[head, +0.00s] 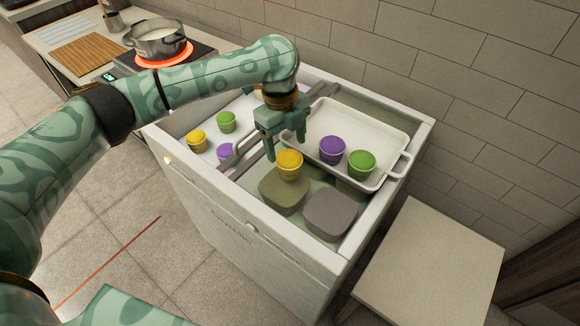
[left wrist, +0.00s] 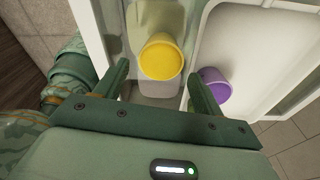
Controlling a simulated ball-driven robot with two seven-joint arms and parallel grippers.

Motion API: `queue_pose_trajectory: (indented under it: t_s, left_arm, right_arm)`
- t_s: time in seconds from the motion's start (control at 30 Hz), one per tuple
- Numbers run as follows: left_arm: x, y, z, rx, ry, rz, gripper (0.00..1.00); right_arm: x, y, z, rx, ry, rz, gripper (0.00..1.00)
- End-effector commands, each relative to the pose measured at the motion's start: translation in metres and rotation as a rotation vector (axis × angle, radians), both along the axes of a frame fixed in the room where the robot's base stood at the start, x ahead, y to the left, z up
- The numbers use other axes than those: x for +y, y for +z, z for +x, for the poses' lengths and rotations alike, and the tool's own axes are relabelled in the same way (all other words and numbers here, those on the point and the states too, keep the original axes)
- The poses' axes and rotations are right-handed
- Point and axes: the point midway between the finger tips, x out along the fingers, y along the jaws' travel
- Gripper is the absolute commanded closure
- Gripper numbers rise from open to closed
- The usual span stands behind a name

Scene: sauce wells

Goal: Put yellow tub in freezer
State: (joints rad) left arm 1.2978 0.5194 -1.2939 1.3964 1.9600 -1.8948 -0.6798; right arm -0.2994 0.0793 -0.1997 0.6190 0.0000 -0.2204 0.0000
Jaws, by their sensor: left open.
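A yellow tub (head: 289,166) is in the right section of the white chest (head: 222,222), at the back edge of an olive block (head: 283,192). My left gripper (head: 285,148) is open just above and behind this tub. In the left wrist view the yellow tub (left wrist: 161,58) shows between the two open fingers (left wrist: 156,76), with no clear contact. Another yellow tub (head: 197,140) is in the left section, on a white surface. I cannot tell which section is the freezer. My right gripper is not in view.
A white tray (head: 399,165) in the right section holds a purple tub (head: 332,149) and a green tub (head: 361,164). A grey block (head: 331,212) sits in front. Green (head: 226,121) and purple (head: 226,152) tubs are left. A pot (head: 158,42) stands on a glowing burner (head: 184,56).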

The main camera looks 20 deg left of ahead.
Motion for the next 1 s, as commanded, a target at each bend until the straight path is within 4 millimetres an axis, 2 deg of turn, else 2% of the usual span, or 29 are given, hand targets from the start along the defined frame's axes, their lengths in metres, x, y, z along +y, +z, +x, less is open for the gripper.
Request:
queue_pose_trajectory:
  t_s: [0.23,0.47,0.7,0.73,0.83,1.0]
  left_arm:
    - [-0.003,-0.02,-0.001,0.0,-0.001,-0.001,0.31]
    - [-0.007,-0.058,-0.002,0.003,0.0,0.001,0.31]
    - [-0.008,-0.059,-0.002,-0.003,0.0,0.001,0.31]
    - [-0.008,-0.058,-0.002,-0.003,0.0,0.001,0.34]
    - [-0.008,-0.058,-0.002,-0.003,0.0,0.001,0.62]
    - [-0.008,-0.058,-0.002,-0.003,0.0,0.001,0.68]
  right_arm:
    - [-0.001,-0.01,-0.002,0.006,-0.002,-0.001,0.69]
    - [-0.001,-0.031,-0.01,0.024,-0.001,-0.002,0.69]
    - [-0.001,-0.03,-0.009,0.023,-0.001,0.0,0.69]
    - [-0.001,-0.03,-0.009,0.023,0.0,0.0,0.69]
    - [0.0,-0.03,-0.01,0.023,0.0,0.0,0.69]
    - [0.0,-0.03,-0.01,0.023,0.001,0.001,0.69]
